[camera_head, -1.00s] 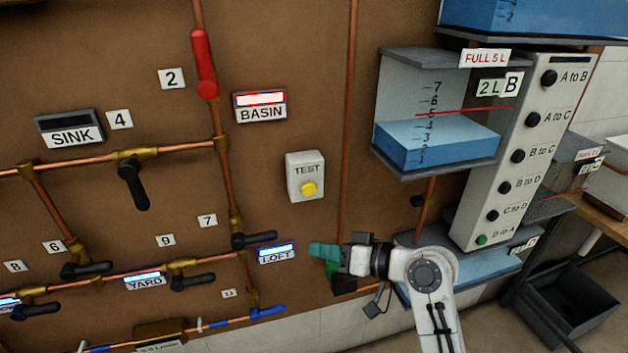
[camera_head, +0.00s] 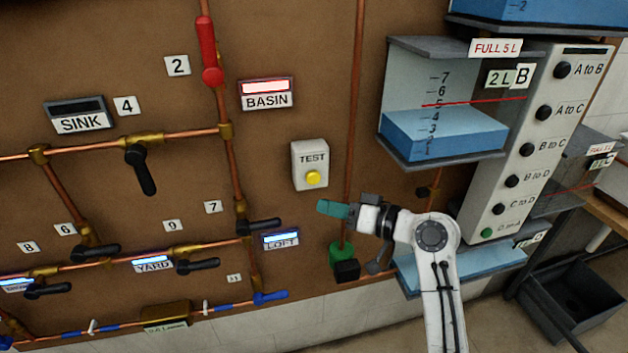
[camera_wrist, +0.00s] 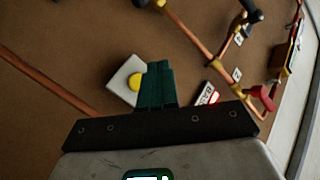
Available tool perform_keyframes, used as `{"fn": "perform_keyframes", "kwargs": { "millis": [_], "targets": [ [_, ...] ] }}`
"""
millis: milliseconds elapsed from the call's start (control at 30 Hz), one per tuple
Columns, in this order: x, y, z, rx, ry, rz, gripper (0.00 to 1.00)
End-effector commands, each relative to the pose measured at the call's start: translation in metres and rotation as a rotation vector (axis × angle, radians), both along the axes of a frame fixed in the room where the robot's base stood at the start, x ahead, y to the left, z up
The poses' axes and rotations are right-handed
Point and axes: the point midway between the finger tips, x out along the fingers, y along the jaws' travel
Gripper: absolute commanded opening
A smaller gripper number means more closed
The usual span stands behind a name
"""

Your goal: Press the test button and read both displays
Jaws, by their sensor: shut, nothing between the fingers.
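The white test box (camera_head: 310,165) with its yellow button (camera_head: 313,178) is on the brown board in the head view. The button also shows in the wrist view (camera_wrist: 135,82), just left of my fingers. My gripper (camera_head: 322,207) is shut and empty, a little below the button and apart from it in the picture. The BASIN display (camera_head: 265,87) is lit red to pale white. The SINK display (camera_head: 77,108) is dark. The LOFT display (camera_head: 280,240) and the YARD display (camera_head: 153,264) are lit blue-white. I cannot read any text on the lit screens.
Copper pipes with black valve levers (camera_head: 140,170) and a red lever (camera_head: 208,52) cross the board. A vertical copper pipe (camera_head: 355,90) runs right of the test box. A water tank (camera_head: 445,135) and a button panel (camera_head: 535,150) stand at right.

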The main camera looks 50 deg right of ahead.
Motion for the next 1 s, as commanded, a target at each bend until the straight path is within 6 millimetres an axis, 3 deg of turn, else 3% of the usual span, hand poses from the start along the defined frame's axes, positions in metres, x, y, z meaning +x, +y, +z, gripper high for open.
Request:
{"fn": "perform_keyframes", "kwargs": {
  "millis": [433,1000],
  "targets": [
    [0.043,-0.029,-0.001,-0.001,0.001,0.001,0.00],
    [0.049,-0.033,0.000,0.000,0.000,0.000,0.00]
  ]
}}
